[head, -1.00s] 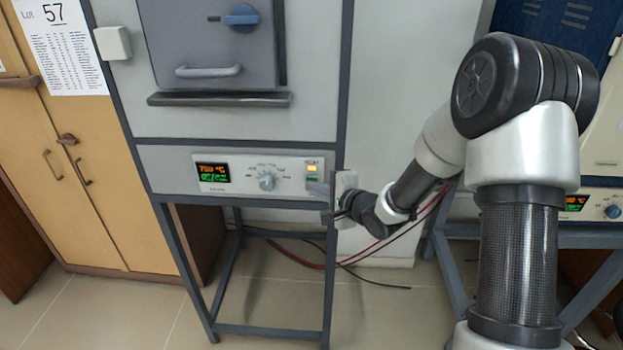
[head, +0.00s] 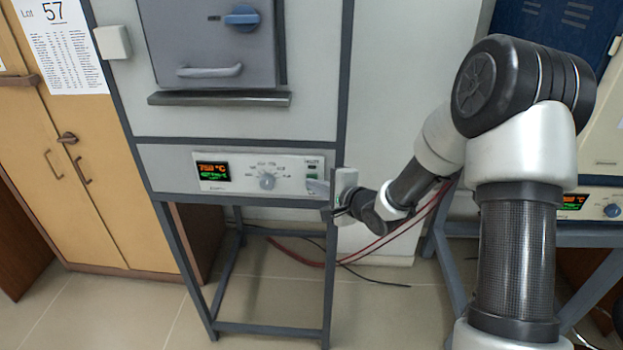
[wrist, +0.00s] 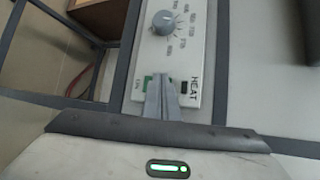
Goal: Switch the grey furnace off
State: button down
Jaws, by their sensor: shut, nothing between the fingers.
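The grey furnace (head: 230,122) stands on a dark frame, its door closed. Its control panel (head: 215,187) has a lit display (head: 213,172) with orange and green digits and a round knob (head: 267,182). At the panel's right end are a dark lamp window (head: 312,167) and a small green switch (head: 312,177).
A blue door handle (head: 242,17) and a grey bar handle (head: 208,71) are above the panel. A beige furnace (head: 600,140) stands at the right. Red and black cables (head: 375,247) lie behind the stand. A wooden cupboard (head: 75,190) is at the left.

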jog(key=shift+s, duration=0.1)
jog(key=shift+s, duration=0.65)
jog(key=shift+s+f, duration=0.1)
jog(key=shift+s, duration=0.05)
jog(key=s, duration=0.4)
jog(key=shift+s+a+f, duration=0.1)
jog(key=shift+s+f, duration=0.15)
jog(key=shift+s, duration=0.1)
